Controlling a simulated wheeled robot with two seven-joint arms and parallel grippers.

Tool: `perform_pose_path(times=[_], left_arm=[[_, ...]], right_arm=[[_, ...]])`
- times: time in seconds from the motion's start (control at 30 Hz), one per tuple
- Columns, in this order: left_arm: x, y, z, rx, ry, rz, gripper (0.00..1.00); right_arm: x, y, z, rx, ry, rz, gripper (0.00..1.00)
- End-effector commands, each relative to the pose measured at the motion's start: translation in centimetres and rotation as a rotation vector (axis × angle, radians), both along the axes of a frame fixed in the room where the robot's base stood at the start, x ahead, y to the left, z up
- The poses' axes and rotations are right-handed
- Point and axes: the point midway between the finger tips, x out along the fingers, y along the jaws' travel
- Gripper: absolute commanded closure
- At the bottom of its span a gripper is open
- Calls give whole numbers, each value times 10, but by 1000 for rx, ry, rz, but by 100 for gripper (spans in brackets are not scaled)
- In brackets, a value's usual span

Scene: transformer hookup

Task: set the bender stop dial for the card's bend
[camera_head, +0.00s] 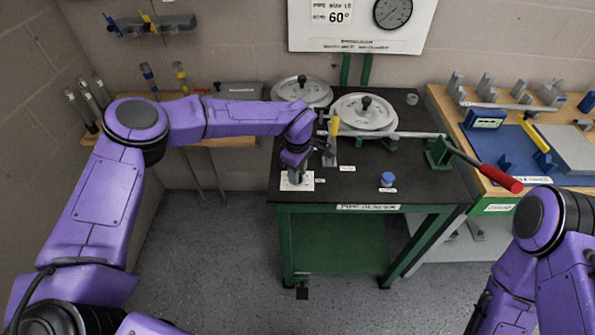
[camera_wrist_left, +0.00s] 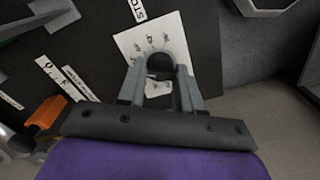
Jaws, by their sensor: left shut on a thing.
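The stop dial's white plate (camera_head: 308,182) lies at the front left corner of the dark bench top. My left gripper (camera_head: 296,178) points down over it. In the left wrist view, the gripper (camera_wrist_left: 161,74) is shut on the dark round dial knob (camera_wrist_left: 160,62), one finger on each side. The marked white plate (camera_wrist_left: 128,42) shows around the knob, with a label (camera_wrist_left: 138,10) beside it. The markings are too small to read, and the pointer's setting cannot be told. The card (camera_head: 331,13) on the wall board reads 60°. My right gripper is out of view.
The bender has two round grey discs (camera_head: 364,112) with black knobs and a red-handled lever (camera_head: 487,169) to the right. A blue knob (camera_head: 388,179) sits near the bench's front. A wooden bench (camera_head: 515,185) with a blue mat stands right. The floor in front is clear.

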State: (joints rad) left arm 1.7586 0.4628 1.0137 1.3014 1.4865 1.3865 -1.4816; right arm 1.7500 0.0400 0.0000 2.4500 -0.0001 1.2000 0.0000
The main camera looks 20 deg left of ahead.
Motion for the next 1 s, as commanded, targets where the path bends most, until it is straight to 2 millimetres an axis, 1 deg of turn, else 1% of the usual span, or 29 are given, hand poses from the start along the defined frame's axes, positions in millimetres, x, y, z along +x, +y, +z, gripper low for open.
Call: perform_pose_path(times=[0.03,0.07,0.1,0.13,0.37,0.47,0.57,0.8,0.9,1.0], left_arm=[[2,1,2,0,-5,2,96],[2,1,2,0,-5,2,56],[2,1,2,0,-5,2,43],[2,1,2,0,-5,2,40],[1,0,1,0,-2,1,40],[1,0,5,-1,-3,2,40],[2,1,21,-1,-6,3,40],[1,1,78,-1,-7,2,40],[1,1,95,0,-5,3,40],[1,1,104,-1,-4,2,40]], right_arm=[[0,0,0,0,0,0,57],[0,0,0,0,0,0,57],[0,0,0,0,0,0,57],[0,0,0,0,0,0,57],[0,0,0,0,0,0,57],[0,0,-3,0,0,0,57],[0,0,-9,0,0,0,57],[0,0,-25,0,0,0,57],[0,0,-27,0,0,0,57],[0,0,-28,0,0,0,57]])
